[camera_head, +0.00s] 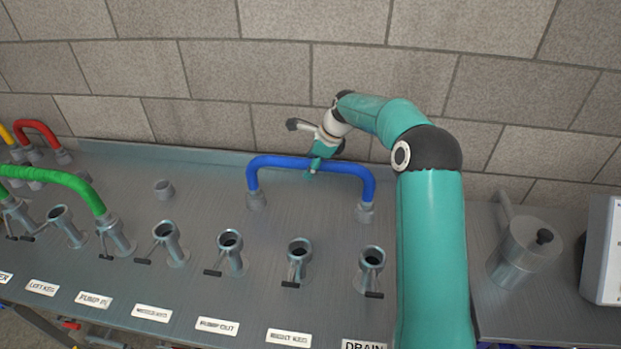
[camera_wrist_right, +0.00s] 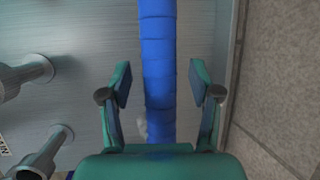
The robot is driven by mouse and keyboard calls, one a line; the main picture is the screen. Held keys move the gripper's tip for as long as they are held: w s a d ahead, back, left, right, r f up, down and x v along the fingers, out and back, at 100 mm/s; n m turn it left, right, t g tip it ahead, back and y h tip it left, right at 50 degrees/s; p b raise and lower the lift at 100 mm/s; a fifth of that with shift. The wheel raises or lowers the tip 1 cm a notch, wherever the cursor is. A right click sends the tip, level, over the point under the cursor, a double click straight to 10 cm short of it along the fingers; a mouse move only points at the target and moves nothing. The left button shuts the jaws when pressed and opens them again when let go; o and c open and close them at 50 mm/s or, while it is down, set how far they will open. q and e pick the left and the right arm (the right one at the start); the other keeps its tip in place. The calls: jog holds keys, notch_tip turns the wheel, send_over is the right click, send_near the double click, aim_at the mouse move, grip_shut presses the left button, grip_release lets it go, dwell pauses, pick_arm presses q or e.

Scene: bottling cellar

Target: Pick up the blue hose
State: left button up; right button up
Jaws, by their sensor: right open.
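The blue hose (camera_head: 290,161) is an upside-down U shape. Its two ends sit on grey stubs near the back of the metal panel. My right gripper (camera_head: 312,170) is at the hose's top span, coming from above and behind. In the right wrist view the blue hose (camera_wrist_right: 158,60) runs between the two fingers of the right gripper (camera_wrist_right: 160,90). The fingers are open, with a gap on each side of the hose. My left gripper is not in view.
A green hose (camera_head: 60,179) and a red hose (camera_head: 38,127) are at the left. Several valve ports, such as the one above the DRAIN label (camera_head: 370,262), line the panel's front. A metal pot (camera_head: 520,255) stands at the right. A block wall (camera_head: 230,70) is close behind.

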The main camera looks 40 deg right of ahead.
jog(key=shift+w+f, duration=0.2)
jog(key=shift+f, duration=0.2)
jog(key=shift+c, duration=0.3)
jog(key=c, duration=1.1)
jog(key=shift+r, duration=0.1)
grip_shut()
jog(key=shift+r, duration=0.1)
notch_tip(320, 180, up, 10)
jog(key=shift+w+r, duration=0.1)
jog(key=shift+r, duration=0.05)
notch_tip(320, 180, up, 10)
jog(key=p, duration=0.3)
jog(key=shift+f, duration=0.2)
